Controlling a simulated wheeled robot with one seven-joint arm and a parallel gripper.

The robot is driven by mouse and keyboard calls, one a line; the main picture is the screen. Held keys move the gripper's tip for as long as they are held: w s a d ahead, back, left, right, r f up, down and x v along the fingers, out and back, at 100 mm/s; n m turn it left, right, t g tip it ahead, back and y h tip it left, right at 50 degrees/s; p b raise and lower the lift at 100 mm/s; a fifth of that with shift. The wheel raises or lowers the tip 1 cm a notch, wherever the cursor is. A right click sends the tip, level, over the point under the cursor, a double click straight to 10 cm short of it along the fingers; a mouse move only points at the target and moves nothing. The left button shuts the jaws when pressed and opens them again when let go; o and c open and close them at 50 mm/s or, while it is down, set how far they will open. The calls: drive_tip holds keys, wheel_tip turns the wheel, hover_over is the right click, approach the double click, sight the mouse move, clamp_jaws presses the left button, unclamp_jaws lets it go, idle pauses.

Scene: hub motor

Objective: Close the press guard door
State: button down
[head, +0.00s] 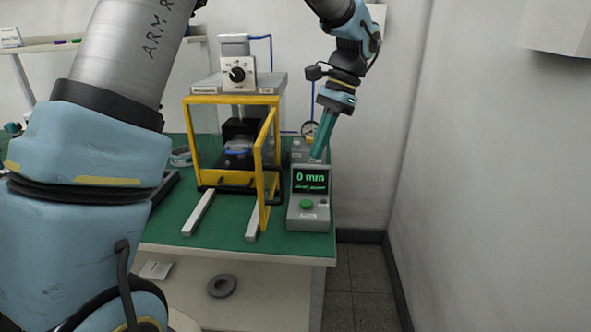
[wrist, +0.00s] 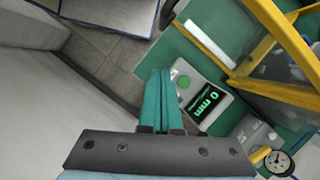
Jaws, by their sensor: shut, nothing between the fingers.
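The press (head: 235,83) stands on the green bench top, with a yellow-framed enclosure around a dark block. Its guard door (head: 263,215), a yellow-framed panel, stands open at the enclosure's right side and juts toward me, nearly edge-on. Dark handle bars show low near the door. Yellow framing also shows at the upper right of the wrist view (wrist: 285,35). The closed fingers also show in the wrist view (wrist: 160,73).
Two pale rails (head: 199,212) lie before the press. A wall bounds the right side.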

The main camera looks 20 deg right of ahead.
drive_tip(key=s+a+f+p, duration=0.1)
drive_tip(key=a+f+p, duration=0.1)
drive_tip(key=a+f, duration=0.3)
drive_tip(key=shift+a+p, duration=0.4)
drive_tip(key=shift+a, duration=0.1)
drive_tip(key=shift+a+f, duration=0.1)
